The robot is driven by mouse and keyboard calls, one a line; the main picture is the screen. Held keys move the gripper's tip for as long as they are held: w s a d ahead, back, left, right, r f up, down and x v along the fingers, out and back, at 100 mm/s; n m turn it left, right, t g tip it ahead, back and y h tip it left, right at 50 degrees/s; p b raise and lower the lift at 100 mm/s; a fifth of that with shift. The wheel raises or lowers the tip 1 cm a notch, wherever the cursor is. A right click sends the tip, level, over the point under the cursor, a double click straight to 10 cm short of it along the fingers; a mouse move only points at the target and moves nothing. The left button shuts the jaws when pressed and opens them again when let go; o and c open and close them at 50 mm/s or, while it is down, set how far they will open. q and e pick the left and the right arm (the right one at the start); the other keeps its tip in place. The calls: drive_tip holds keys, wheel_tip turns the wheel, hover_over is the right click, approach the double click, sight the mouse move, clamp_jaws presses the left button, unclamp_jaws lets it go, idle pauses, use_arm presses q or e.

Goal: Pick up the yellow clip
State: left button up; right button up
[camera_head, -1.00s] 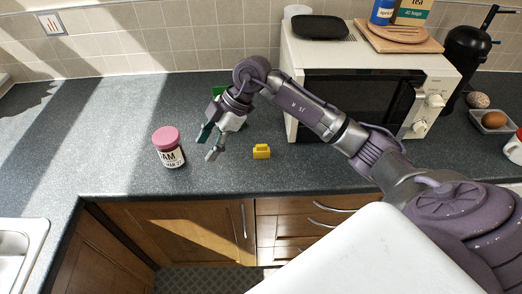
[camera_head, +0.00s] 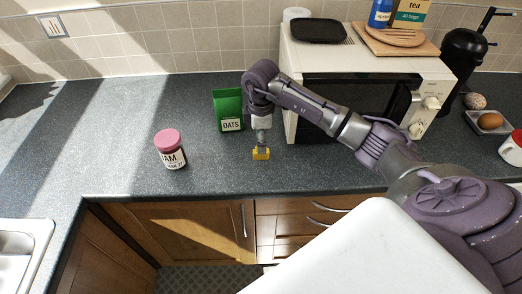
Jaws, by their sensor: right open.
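The yellow clip (camera_head: 261,154) is a small yellow piece on the dark grey counter, in front of the microwave's left side. My right gripper (camera_head: 262,145) points down directly over it, with its fingertips at the clip's top. The fingers are open, seen edge-on, and partly cover the clip's upper part. I cannot tell whether they touch it. My left gripper is not in view.
A jam jar (camera_head: 170,149) with a pink lid stands to the left on the counter (camera_head: 110,130). A green oats box (camera_head: 228,110) stands behind the gripper, near the microwave (camera_head: 375,65). The counter's left part is clear.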

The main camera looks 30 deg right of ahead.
wheel_tip(320, 180, down, 5)
drive_tip(key=shift+f+p, duration=0.1)
drive_tip(key=shift+p, duration=0.4)
drive_tip(key=c, duration=0.9)
